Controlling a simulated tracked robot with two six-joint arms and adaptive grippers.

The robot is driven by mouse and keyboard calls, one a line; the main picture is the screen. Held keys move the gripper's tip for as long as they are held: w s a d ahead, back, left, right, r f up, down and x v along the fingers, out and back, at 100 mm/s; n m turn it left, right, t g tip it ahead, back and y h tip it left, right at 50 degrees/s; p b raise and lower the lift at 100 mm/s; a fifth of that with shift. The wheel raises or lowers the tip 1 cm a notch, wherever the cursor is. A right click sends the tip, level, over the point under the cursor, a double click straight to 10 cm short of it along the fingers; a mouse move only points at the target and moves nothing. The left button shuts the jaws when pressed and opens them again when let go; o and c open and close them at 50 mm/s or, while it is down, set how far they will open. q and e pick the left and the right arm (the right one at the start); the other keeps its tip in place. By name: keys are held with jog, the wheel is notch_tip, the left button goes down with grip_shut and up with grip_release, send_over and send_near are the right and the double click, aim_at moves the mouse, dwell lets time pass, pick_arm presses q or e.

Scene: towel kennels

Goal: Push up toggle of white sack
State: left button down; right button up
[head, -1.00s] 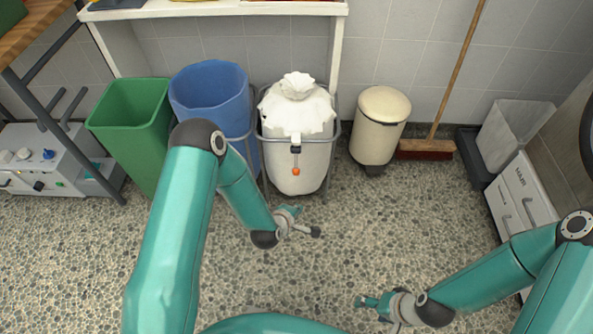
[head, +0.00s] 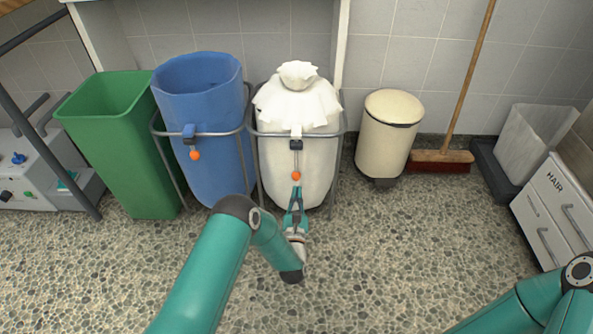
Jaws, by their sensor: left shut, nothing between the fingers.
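The white sack (head: 316,150) hangs in a grey wire frame against the wall, its top gathered into a ruffled knot. Its toggle has a dark block (head: 296,145) at the frame's rim and an orange ball (head: 296,176) hanging below on a short stem. My left gripper (head: 296,190) is shut and empty, pointing up at the sack's front just below the orange ball. I cannot tell whether the fingertips touch the ball. My right gripper is out of view; only part of my right arm shows at the lower right.
A blue sack (head: 215,110) with its own orange-ball toggle (head: 195,154) stands left of the white sack. A green bin (head: 125,140) is farther left. A cream pedal bin (head: 386,140) and a broom (head: 440,160) stand to the right. The pebbled floor in front is clear.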

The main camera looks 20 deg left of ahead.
aim_at(296, 145)
pick_arm(q)
jog(key=w+a+r+n+b, duration=0.1)
jog(key=w+a+r+b, duration=0.1)
jog(key=w+r+b, duration=0.3)
jog(key=w+r, duration=0.1)
jog(key=w, duration=0.3)
jog(key=shift+w+a+n+t+y, duration=0.15)
jog(key=shift+a+n+t+y, duration=0.15)
jog(key=shift+a, duration=0.1)
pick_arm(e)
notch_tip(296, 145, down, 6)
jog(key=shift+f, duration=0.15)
